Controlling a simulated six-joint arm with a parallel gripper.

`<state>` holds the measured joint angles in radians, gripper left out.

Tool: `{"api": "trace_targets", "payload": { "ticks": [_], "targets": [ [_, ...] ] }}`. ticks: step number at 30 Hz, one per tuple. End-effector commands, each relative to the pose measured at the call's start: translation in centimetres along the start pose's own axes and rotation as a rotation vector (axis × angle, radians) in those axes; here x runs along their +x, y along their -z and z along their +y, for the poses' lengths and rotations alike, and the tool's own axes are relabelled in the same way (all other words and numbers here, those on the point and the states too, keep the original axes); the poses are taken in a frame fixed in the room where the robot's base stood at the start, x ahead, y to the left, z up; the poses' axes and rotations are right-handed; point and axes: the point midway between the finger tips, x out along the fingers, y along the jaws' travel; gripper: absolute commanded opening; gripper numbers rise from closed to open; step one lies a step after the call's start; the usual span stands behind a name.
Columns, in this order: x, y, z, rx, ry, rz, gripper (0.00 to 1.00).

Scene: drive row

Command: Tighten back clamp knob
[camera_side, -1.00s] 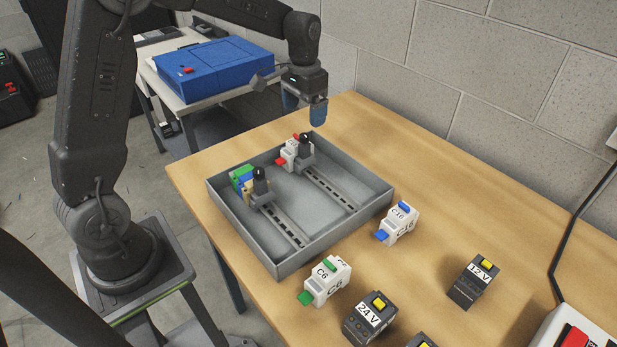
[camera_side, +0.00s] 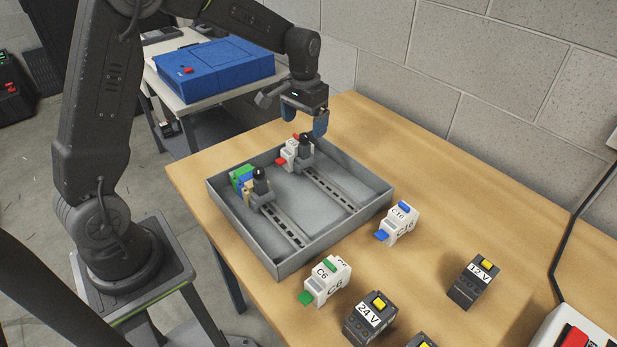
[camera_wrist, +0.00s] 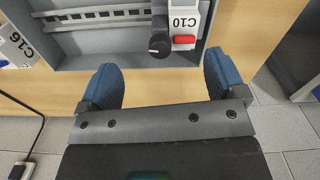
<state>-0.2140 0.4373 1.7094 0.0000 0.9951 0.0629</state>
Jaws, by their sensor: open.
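The back clamp knob (camera_side: 305,141) is a black round knob on a grey clamp at the far end of the back rail. In the wrist view the knob (camera_wrist: 159,45) stands beside a white C10 module with a red lever (camera_wrist: 184,39). My gripper (camera_side: 304,122) is open and empty, its blue fingers above and just behind the knob. In the wrist view my gripper (camera_wrist: 160,82) has its fingers spread to either side of the knob's line, with the knob beyond the fingertips and apart from them.
The grey tray (camera_side: 357,213) holds two rails. The front clamp knob (camera_side: 260,174) stands beside green, blue and beige blocks. A C16 module (camera_side: 398,223), a C6 module (camera_side: 327,281), a 24 V unit (camera_side: 369,318) and a 12 V unit (camera_side: 472,283) stand on the table outside the tray.

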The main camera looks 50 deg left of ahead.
Motion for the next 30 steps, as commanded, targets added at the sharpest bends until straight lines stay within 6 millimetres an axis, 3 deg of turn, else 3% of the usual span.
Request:
{"api": "trace_targets", "payload": {
  "ticks": [10,30],
  "targets": [
    [0.3,0.0,0.0,0.002,0.000,-0.001,0.89],
    [3.1,0.0,0.0,0.002,0.000,0.000,0.89]
  ]
}}
